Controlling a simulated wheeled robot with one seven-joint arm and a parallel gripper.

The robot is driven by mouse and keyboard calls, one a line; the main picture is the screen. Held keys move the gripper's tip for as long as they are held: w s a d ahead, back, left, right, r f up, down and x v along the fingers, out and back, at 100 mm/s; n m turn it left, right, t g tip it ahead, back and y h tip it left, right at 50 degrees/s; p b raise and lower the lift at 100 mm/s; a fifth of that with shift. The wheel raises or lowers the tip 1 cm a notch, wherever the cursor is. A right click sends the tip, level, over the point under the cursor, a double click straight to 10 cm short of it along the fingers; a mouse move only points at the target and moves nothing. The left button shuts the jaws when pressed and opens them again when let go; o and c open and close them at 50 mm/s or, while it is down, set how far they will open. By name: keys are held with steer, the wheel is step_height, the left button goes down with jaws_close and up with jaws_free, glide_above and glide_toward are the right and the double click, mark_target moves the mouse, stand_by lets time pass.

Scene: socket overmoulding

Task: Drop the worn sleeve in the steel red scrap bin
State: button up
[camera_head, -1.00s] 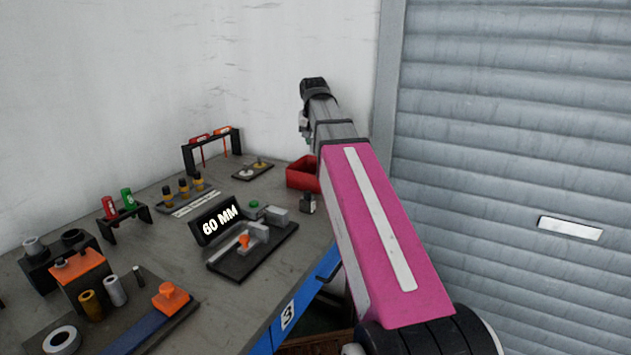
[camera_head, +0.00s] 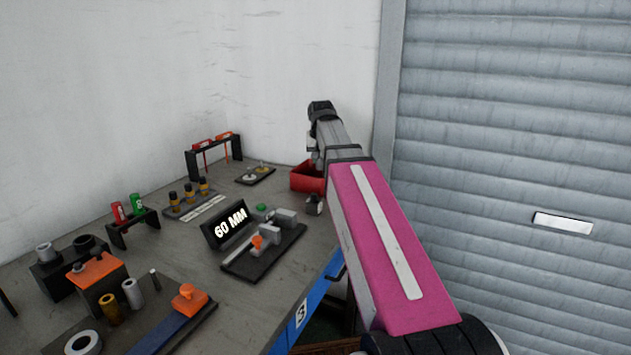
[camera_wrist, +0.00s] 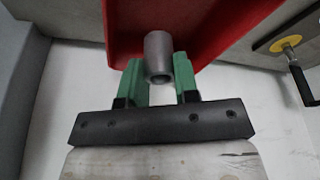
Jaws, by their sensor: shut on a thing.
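The red scrap bin (camera_head: 306,178) stands at the far right corner of the bench, partly hidden behind my arm in the head view. In the wrist view the red bin (camera_wrist: 220,22) fills the upper middle, just past my fingertips. My gripper (camera_wrist: 158,72) has green fingers and is shut on the worn sleeve (camera_wrist: 158,50), a grey hollow cylinder. The sleeve is held at the bin, overlapping its red inside in the picture; how deep it sits I cannot tell. In the head view the fingers and sleeve are hidden or too small to make out.
A small plate with a knob (camera_head: 255,175) lies left of the bin. A black rack with red-handled tools (camera_head: 214,155) stands behind it. A 60 MM gauge (camera_head: 230,225) and fixtures cover the bench (camera_head: 180,260). A wall and a roller shutter (camera_head: 500,120) close the back.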

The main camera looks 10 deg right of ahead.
steer(key=shift+f, duration=0.25)
steer(key=o, duration=0.8)
steer(key=shift+r, duration=0.1)
steer(key=v, duration=1)
steer(key=shift+r, duration=0.25)
steer(key=shift+s, duration=0.15)
